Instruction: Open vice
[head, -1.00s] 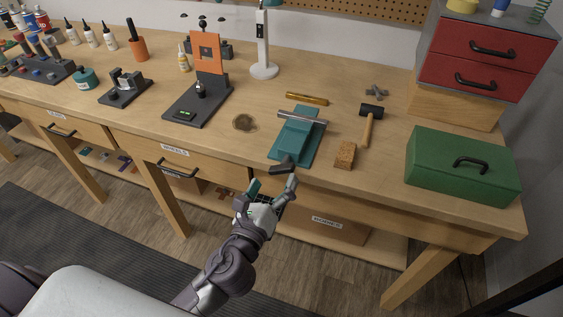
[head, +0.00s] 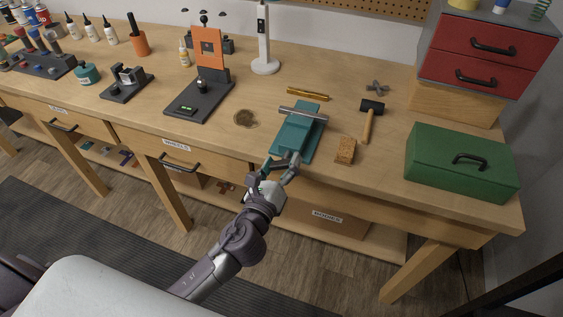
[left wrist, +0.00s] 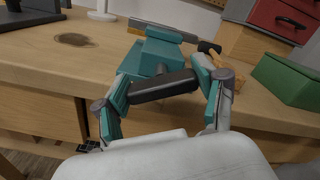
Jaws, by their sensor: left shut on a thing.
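The teal vice (head: 297,133) sits at the front edge of the workbench, with a pale bar across its far end. In the left wrist view the vice body (left wrist: 160,55) rises just beyond the fingers, and its dark handle (left wrist: 163,86) lies crosswise between them. My left gripper (head: 280,167) is at the vice's near end, below the bench edge. In the left wrist view my left gripper (left wrist: 165,92) has its two fingers shut on the handle, one at each end. My right gripper is not seen.
A cork block (head: 346,150) and a hammer (head: 371,118) lie right of the vice. A brass rod (head: 308,94) lies behind it. A green toolbox (head: 462,162) stands farther right. A dark round mark (head: 245,119) is on the bench to the left.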

